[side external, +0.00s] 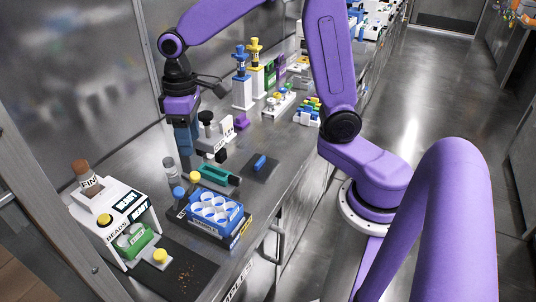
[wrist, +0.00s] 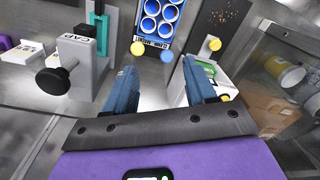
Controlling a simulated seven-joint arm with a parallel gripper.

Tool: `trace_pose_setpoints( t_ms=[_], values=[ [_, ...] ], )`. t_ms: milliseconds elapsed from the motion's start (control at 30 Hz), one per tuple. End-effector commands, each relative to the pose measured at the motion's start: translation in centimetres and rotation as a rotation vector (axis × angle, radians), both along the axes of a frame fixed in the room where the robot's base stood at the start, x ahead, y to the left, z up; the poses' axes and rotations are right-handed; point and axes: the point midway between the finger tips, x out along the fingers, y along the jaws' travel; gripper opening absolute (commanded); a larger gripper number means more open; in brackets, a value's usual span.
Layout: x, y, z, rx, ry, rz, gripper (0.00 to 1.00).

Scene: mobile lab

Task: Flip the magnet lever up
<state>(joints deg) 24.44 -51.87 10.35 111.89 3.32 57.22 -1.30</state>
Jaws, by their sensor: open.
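A white bead station (side external: 141,211) with "BEADS READY" lettering stands at the near left in the side view. A yellow knob (side external: 160,256) sits on a low white block at its front. In the wrist view, a yellow knob (wrist: 214,44) shows just beyond my right finger, above the white station. My gripper (side external: 187,152) points down above the bench, behind the blue rack. In the wrist view my gripper (wrist: 159,66) is open, with nothing between its fingers.
A blue rack (side external: 214,208) with white wells stands right of the station. A white "CAP" block (wrist: 92,52) with a black knob (wrist: 54,82) is left of my fingers. A teal tray (side external: 222,176) and a dark pad (side external: 258,175) with a blue bar lie nearby.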

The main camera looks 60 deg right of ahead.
Motion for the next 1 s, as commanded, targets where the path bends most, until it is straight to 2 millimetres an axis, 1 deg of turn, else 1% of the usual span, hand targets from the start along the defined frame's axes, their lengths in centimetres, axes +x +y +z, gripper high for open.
trace_pose_setpoints(
  t_ms=[33, 500, 1000],
  values=[
    [-0.8, 0.1, 0.1, -0.001, -0.001, 0.019, 0.56],
    [-7.2, 0.4, 0.4, -0.009, -0.013, 0.180, 0.56],
    [-14.0, -0.7, 0.2, -0.014, -0.025, 0.350, 0.56]
  ],
)
